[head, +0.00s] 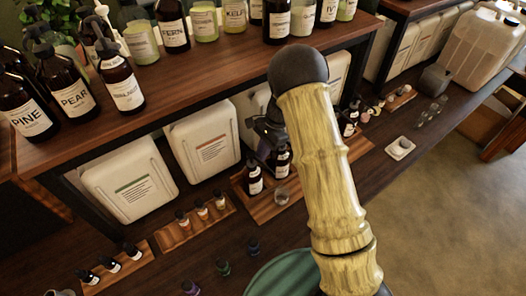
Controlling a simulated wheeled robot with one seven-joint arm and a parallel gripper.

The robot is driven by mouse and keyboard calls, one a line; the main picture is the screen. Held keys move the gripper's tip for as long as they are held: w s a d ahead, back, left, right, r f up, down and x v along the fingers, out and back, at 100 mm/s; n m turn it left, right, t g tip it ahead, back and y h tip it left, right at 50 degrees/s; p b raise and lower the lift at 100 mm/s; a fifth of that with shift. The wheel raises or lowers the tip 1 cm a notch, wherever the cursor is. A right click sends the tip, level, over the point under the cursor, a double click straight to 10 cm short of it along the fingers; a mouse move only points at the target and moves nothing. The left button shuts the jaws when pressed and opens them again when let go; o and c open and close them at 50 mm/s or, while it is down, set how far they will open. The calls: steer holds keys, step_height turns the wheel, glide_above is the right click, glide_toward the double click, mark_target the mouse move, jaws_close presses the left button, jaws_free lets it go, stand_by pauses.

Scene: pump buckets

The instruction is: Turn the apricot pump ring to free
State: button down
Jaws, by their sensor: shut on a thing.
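My gripper (266,135) is dark and small in the head view, partly hidden behind my own arm. It is shut at the top of a small group of brown pump bottles on a wooden tray, around what looks like a pump. The brown bottle (282,158) under it has a pale label too small to read. A second brown bottle (254,180) stands beside it to the left. I cannot tell which bottle is apricot. The ring and its free or locked marks are hidden or too small to see.
Large white jugs (203,143) stand behind the tray (262,207), under a shelf (190,70) of bottles. Small bottles (202,209) stand to the left. My arm hides the middle right. The counter is clear near a white dish (400,148).

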steer(key=n, duration=0.2)
steer(key=w+a+n+g+h, duration=0.1)
steer(key=n, duration=0.1)
steer(key=shift+w+p, duration=0.1)
steer(key=shift+p, duration=0.3)
steer(key=c, duration=1.5)
jaws_free()
steer(key=shift+o, duration=0.2)
